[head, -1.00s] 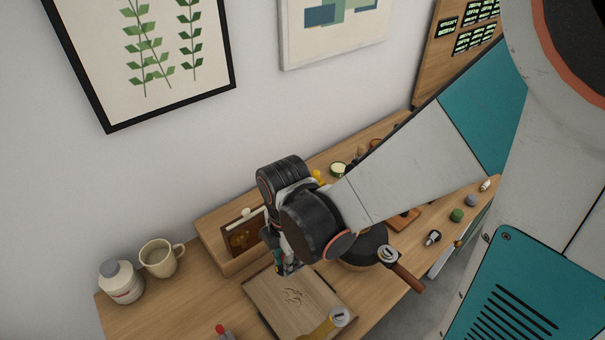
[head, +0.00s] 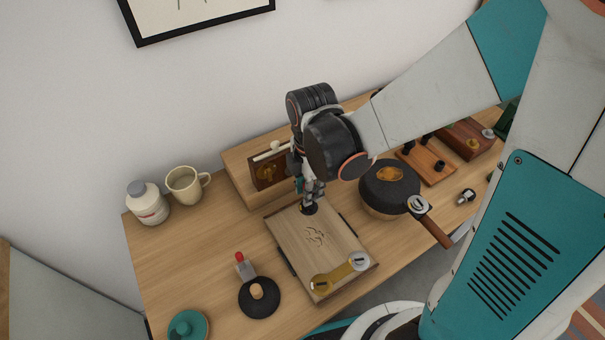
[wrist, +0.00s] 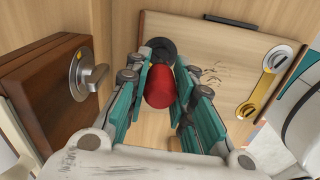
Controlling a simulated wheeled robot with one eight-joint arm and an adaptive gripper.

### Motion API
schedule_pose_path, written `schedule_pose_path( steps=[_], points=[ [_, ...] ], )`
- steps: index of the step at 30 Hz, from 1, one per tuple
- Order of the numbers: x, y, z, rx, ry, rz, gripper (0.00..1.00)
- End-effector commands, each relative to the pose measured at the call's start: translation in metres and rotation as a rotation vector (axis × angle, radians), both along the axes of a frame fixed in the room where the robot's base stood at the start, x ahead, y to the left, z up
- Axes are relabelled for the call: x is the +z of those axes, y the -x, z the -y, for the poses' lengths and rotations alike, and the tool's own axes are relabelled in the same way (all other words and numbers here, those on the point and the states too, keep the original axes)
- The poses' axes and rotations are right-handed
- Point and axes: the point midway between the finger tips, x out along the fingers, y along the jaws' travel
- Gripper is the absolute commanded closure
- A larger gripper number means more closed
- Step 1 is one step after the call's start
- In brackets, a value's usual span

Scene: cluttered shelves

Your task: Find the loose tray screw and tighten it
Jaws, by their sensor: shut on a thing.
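The tray (head: 285,228) is a flat wooden board with an engraved mark and dark side handles, lying on the wooden table. It also shows in the wrist view (wrist: 225,35). My gripper (head: 310,193) is above its back edge, pointing down. In the wrist view my gripper (wrist: 160,85) has its teal fingers shut on a red rounded piece (wrist: 160,92). A dark round piece (wrist: 161,50) lies just beyond the red piece, at the tray's edge; it shows below my fingers in the head view (head: 308,209). Whether the two touch, and any screw under them, I cannot tell.
A wooden box (head: 240,172) with a key-like knob stands behind. A dark pot (head: 385,190) is close on the right.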

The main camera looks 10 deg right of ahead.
Motion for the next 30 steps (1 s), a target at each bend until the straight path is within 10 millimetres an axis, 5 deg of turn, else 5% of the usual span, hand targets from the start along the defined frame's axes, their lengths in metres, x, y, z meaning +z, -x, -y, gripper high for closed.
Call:
schedule_pose_path(
  steps=[30],
  points=[
    [-0.014, 0.0, 0.0, 0.0, 0.0, 0.0, 1.0]
  ],
)
